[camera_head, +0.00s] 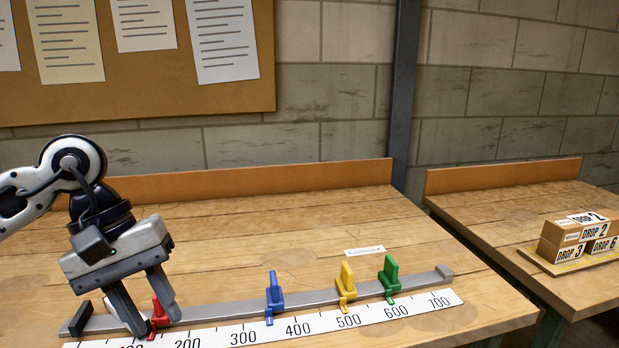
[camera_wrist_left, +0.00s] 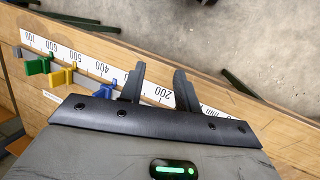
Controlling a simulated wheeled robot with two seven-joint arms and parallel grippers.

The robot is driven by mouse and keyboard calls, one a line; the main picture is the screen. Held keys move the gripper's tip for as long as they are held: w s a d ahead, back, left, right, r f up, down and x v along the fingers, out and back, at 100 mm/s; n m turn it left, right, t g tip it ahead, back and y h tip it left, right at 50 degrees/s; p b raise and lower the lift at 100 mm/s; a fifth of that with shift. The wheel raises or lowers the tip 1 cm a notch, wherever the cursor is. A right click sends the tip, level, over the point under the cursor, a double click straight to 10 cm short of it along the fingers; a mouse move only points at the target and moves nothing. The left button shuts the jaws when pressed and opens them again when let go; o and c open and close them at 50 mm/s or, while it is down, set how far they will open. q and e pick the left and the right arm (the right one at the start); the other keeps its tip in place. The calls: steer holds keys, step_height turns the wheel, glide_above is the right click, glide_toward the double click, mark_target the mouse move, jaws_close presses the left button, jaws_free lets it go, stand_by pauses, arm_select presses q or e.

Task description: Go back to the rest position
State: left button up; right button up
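My left gripper (camera_head: 157,325) reaches down at the left end of the grey rail (camera_head: 228,307), its two fingers apart. The red slider (camera_head: 158,310) shows between and partly behind these fingers; I cannot tell whether they touch it. In the left wrist view the gripper (camera_wrist_left: 158,82) also has its fingers spread, with the scale below, and the red slider is hidden. The blue slider (camera_head: 274,295) stands near 350, the yellow slider (camera_head: 347,283) near 500 and the green slider (camera_head: 390,278) near 600. My right gripper is not in view.
A white number scale (camera_head: 300,326) runs along the rail's front. A small white label (camera_head: 364,250) lies behind the rail. The wooden bench (camera_head: 250,245) is bare behind it, up to a backboard. A second bench (camera_head: 500,210) at right holds stacked DROP boxes (camera_head: 578,237).

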arm_select(q)
steer(key=s+d+r+n+g+h, duration=0.1)
steer(key=s+d+n+h, duration=0.2)
steer(key=d+n+h, duration=0.6)
steer(key=s+d+r+n+g+h, duration=0.1)
steer(key=s+d+n+h, duration=0.2)
steer(key=d+n+h, duration=0.55)
steer(key=w+a+f+n+t+y, duration=0.2)
steer(key=w+f+n+t+y, duration=0.25)
steer(key=n+t, duration=0.85)
steer(key=w+a+f+n+t+y, duration=0.25)
steer(key=f+n+t+y, duration=0.4)
steer(key=n, duration=1.25)
steer(key=s+a+f+n+g+y, duration=0.2)
steer(key=s+f+n, duration=0.3)
steer(key=f+n, duration=0.3)
steer(key=s+a+f+n+g+y, duration=0.3)
steer(key=s+a+f+n+y, duration=0.1)
steer(key=f+n, duration=0.5)
step_height(320, 180, down, 2)
steer(key=shift+s+a+g+y+p, duration=0.15)
steer(key=shift+s+g+y+p, duration=0.25)
steer(key=shift+s, duration=0.7)
